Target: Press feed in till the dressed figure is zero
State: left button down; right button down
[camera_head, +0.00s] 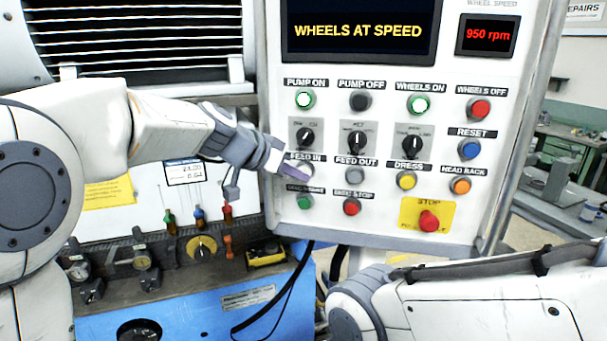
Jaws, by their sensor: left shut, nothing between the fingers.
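The white control panel (400,240) faces me with its buttons in rows. The FEED IN label (305,157) is at its left, and the button under it is mostly hidden by my left gripper. My left gripper (297,173) is shut and empty, its tips at the FEED IN button; I cannot tell whether they touch or press it. The dark screen (358,31) reads "WHEELS AT SPEED" in yellow. No dressed figure shows on it. My right arm crosses the lower right, its gripper out of view.
FEED OUT (355,174) and yellow DRESS (406,180) buttons sit right of FEED IN. The red STOP button (428,221) is lower right. A red readout (488,37) shows 950 rpm. A blue machine body (190,312) stands below left.

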pick_arm(q)
jog(key=shift+w+d, duration=0.15)
jog(key=shift+w, duration=0.35)
dwell(0.4)
jog(key=shift+s+a+b, duration=0.25)
jog(key=shift+s+b, duration=0.6)
jog(key=shift+s, duration=0.05)
jog(key=shift+s, duration=0.1)
jog(key=shift+s+a+b, duration=0.2)
jog(key=shift+s+b, duration=0.35)
jog(key=shift+s, duration=0.25)
jog(key=shift+s+a+b, duration=0.25)
jog(key=shift+s+b, duration=0.3)
jog(key=shift+s, duration=0.2)
jog(key=shift+s+a+b, duration=0.2)
jog(key=shift+s+b, duration=0.35)
jog(key=shift+s, duration=0.25)
